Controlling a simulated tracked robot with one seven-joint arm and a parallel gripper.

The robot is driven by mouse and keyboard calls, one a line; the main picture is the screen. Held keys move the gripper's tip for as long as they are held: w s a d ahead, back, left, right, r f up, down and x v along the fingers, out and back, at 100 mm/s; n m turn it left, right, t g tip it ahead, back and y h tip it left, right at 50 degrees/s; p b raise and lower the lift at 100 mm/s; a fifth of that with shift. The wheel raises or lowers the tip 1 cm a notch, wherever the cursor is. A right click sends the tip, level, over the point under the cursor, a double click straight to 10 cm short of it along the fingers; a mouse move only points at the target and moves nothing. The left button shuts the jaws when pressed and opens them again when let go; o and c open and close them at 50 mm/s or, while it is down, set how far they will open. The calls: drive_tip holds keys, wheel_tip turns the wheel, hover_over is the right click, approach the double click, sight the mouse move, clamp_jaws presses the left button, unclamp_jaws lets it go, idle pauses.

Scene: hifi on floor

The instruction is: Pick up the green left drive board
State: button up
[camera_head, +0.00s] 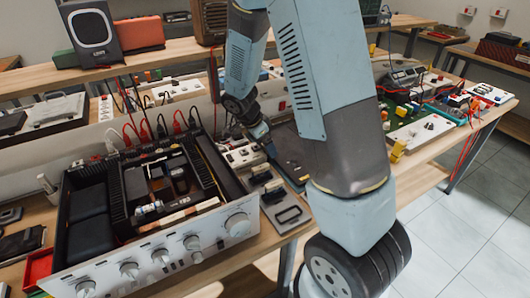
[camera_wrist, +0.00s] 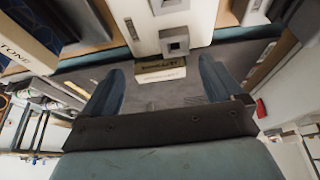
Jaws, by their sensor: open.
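My gripper (camera_wrist: 159,78) is open in the wrist view, its two blue-grey fingers apart with nothing held between them. Beyond the fingertips are a pale device with a grey square part (camera_wrist: 175,42) and a small beige label. In the head view my gripper (camera_head: 270,142) points down beside the right side of the opened amplifier (camera_head: 165,245), partly hidden by my arm. I cannot make out a green left drive board inside the amplifier; its interior is dark and crowded. A green circuit board (camera_head: 436,131) lies on the bench at right, but I cannot tell whether it is that one.
Red and black leads (camera_head: 152,130) stand up behind the amplifier. A black plate with a handle (camera_head: 288,215) lies at its right. A red tray (camera_head: 38,268) is at front left. A shelf behind carries a speaker (camera_head: 93,36). Clear tiled floor (camera_head: 465,215) shows at right.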

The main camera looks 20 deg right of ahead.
drive_tip(key=shift+x, duration=0.8)
drive_tip(key=c, duration=1.2)
drive_tip(key=shift+o, duration=0.2)
wheel_tip(320, 180, up, 10)
drive_tip(key=shift+r, duration=0.1)
drive_tip(key=o, duration=0.5)
drive_tip(key=c, duration=0.5)
